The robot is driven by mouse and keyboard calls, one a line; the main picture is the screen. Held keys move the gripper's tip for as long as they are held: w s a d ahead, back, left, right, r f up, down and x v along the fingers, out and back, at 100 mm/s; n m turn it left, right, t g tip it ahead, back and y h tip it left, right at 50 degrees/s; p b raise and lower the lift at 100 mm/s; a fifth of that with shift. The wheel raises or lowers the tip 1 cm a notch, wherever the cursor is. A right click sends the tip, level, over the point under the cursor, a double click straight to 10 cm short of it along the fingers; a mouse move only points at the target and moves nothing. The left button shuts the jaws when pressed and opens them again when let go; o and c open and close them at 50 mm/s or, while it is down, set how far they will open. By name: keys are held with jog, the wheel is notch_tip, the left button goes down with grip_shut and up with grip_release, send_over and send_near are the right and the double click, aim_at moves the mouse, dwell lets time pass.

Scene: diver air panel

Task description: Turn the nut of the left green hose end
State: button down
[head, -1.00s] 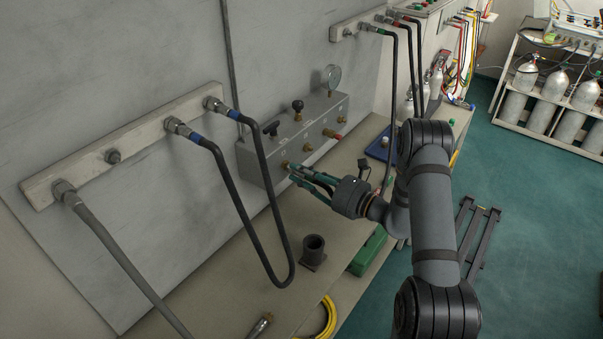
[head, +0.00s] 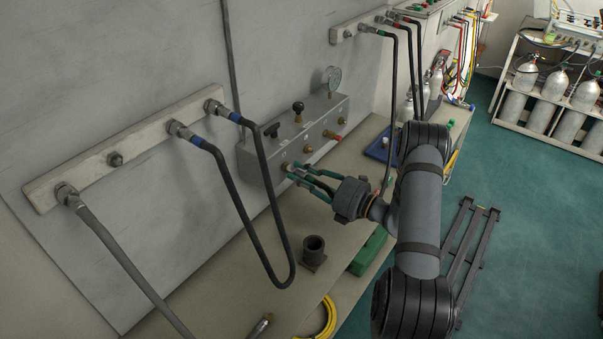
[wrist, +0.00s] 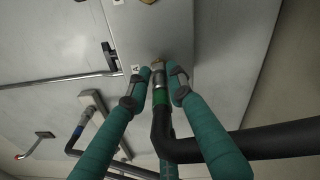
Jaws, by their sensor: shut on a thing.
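The left green hose end (wrist: 160,98) is a black hose with a green band, seen in the wrist view. Its metal nut (wrist: 157,74) sits at the brass port marked A on the grey air panel (wrist: 150,35). My gripper (wrist: 160,75) has its teal fingertips on either side of the nut, shut on it. In the head view my gripper (head: 289,170) reaches the lower left port of the panel (head: 258,165). There the fingers mostly hide the nut. The hose bends and runs off to the right in the wrist view.
Two blue-banded hoses (head: 275,215) hang from the wall manifold (head: 140,150) left of my gripper. A dark cup-like fitting (head: 313,250) stands on the bench below. A green case (head: 368,250) and a yellow hose (head: 328,318) lie near the bench edge.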

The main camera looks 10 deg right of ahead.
jog(key=m, duration=0.4)
jog(key=m+p, duration=0.1)
jog(key=m, duration=0.1)
jog(key=shift+s+a+f, duration=0.1)
jog(key=shift+s+f, duration=0.05)
jog(key=shift+f, duration=0.1)
jog(key=m+p, duration=0.1)
jog(key=m, duration=0.5)
jog(key=shift+m+y, duration=0.3)
jog(key=c, duration=2)
grip_release()
jog(key=shift+o, duration=1.3)
jog(key=shift+r, duration=0.1)
jog(key=shift+o, duration=1)
